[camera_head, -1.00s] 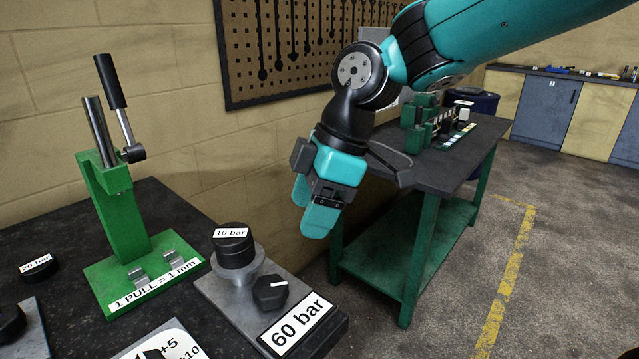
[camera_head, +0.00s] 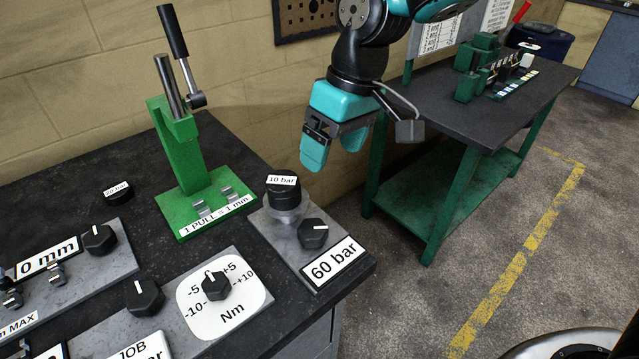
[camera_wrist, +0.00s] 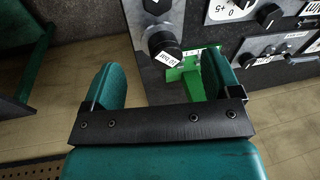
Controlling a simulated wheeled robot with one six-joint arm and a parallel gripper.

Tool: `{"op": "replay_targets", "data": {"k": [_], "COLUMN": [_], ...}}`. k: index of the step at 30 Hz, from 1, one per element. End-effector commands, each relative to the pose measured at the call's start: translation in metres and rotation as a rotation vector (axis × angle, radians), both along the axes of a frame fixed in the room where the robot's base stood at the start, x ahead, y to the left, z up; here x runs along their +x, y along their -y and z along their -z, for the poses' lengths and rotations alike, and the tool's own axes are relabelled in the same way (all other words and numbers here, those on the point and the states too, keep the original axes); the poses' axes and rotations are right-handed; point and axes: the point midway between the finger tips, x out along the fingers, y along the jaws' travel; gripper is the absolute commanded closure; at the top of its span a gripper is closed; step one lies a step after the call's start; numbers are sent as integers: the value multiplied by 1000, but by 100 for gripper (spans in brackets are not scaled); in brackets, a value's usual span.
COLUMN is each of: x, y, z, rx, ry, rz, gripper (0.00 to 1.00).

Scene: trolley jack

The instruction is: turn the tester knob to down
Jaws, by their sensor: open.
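The tester stands at the right end of the bench. Its black knob (camera_head: 312,236) has a white mark pointing right in the picture, beside the "60 bar" label (camera_head: 333,262). A black weight marked "10 bar" (camera_head: 284,194) sits on the tester's post, behind the knob. My gripper (camera_head: 334,152) is open and empty, above and to the right of the weight, apart from the tester. In the wrist view, the weight (camera_wrist: 164,42) shows beyond the gap between my fingers (camera_wrist: 162,80). The knob (camera_wrist: 156,6) is cut off at the top edge there.
A green press (camera_head: 181,150) with an upright lever stands left of the tester. An Nm dial plate (camera_head: 229,317) with its own knob lies in front. A loose "20 bar" weight (camera_head: 118,193) rests farther left. A dark table (camera_head: 470,125) stands behind right.

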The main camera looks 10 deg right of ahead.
Motion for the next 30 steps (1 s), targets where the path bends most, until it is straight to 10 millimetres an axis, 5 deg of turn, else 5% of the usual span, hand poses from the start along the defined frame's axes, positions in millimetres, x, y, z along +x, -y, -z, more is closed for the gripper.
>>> {"op": "replay_targets", "data": {"k": [1,6,14,20,30], "x": [-3,-8,-11,-12,-12], "y": [-11,-28,-35,-34,-34], "z": [-19,-18,-6,25,102], "rx": [-45,-166,-223,-227,-226], "ry": [-34,-73,-64,-68,-68], "rz": [127,536,767,769,767], "gripper": [17,17,17,17,17]}}
